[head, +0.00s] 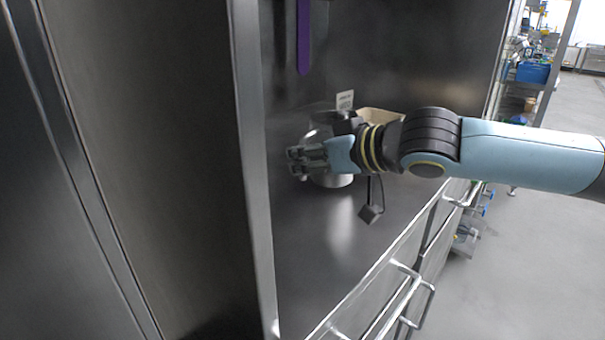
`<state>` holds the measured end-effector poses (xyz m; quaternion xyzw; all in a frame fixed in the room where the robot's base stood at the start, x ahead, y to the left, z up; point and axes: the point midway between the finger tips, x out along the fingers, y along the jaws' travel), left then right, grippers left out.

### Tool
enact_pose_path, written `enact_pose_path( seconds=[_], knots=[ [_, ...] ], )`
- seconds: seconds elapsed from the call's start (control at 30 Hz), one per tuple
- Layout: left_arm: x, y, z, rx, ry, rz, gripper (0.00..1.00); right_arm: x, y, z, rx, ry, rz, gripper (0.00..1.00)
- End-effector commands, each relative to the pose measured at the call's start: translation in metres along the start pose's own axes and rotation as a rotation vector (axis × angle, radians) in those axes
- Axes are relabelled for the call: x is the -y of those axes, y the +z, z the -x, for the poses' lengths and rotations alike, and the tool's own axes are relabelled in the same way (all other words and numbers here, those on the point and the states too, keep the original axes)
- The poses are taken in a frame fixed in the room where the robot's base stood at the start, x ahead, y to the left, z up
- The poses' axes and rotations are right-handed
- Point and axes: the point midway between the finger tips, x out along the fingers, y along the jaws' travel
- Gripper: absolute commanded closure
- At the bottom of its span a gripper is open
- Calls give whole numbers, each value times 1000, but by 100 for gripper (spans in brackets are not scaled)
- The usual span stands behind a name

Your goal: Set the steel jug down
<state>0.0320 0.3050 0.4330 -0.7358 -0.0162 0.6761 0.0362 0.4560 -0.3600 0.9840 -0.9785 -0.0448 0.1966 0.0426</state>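The steel jug (336,181) is at the middle of the steel worktop, mostly hidden behind my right gripper and wrist. Its shiny lower edge shows below the gripper and part of its upper side shows above. It looks upright. My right gripper (296,162) reaches in from the right, and its fingers lie across the jug in the picture. I cannot tell whether the fingers close on any part of it, or whether the jug's base touches the worktop. My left gripper is out of view.
A tan container (381,115) stands behind my wrist, with a small white label (345,99) near it. A purple strip (303,38) hangs at the back. A tall steel panel (150,150) bounds the left. The worktop (310,260) is clear in front.

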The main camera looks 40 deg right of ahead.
Motion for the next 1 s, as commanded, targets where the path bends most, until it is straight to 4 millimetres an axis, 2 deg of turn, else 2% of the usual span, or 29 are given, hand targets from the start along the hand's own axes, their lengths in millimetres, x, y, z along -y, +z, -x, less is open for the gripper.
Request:
enact_pose_path(
  seconds=[0.03,0.07,0.43,0.5,0.63,1.0],
  knots=[
    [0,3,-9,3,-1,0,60,-1,12,-5,1,1,-2,100],
    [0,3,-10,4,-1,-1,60,-2,14,-6,0,0,-2,100],
    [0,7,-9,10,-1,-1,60,-2,16,-7,-1,-1,0,100],
    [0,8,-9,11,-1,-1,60,-2,16,-7,0,-1,0,87],
    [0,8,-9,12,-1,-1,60,-2,15,-7,0,-1,0,70],
    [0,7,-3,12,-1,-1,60,-2,12,-2,1,1,2,70]
  ],
)
